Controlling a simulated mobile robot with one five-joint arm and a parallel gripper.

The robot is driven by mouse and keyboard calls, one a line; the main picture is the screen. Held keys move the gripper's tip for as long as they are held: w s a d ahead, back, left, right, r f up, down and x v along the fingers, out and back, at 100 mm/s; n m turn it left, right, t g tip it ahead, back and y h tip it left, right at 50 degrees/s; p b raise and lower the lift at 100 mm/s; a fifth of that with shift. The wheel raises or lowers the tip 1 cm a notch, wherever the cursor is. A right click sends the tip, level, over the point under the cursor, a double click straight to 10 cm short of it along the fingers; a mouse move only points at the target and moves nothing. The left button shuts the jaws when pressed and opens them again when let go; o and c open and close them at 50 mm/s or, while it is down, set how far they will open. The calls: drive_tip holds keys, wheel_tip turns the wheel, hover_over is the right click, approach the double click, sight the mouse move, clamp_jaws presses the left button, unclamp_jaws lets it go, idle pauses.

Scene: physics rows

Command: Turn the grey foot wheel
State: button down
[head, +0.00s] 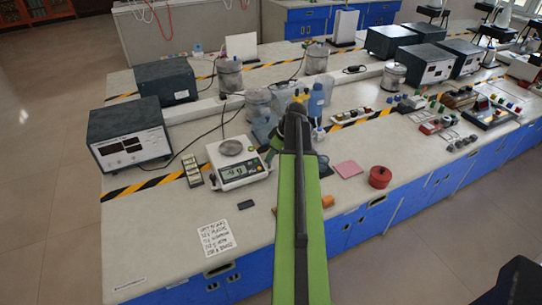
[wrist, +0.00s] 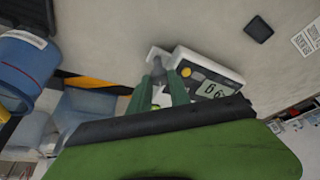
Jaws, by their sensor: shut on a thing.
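The white balance (head: 240,170) stands on the bench with a round metal pan and a lit display. In the wrist view the balance (wrist: 222,70) lies just past my fingertips, its display and a yellow round mark facing me. My gripper (wrist: 166,72) has its two green fingers shut on a small grey part at the balance's corner, which looks like the grey foot wheel (wrist: 166,60). The fingers hide much of the wheel.
A blue-capped bottle (head: 316,100) and clear jars (head: 258,105) stand behind my arm. A red round container (head: 379,177) and a pink pad (head: 348,169) lie to the right. A small black block (head: 246,205) and a written sheet (head: 215,237) lie in front of the balance.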

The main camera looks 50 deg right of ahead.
drive_tip(key=shift+d+n+g+y, duration=0.1)
drive_tip(key=shift+n+g+y, duration=0.2)
drive_tip(key=shift+n, duration=0.8)
drive_tip(key=c, duration=1.2)
unclamp_jaws()
drive_tip(key=shift+r, duration=0.1)
drive_tip(key=p+v, duration=1.6)
drive_tip(key=v, duration=0.1)
drive_tip(key=shift+s+d, duration=0.15)
drive_tip(key=shift+s, duration=0.05)
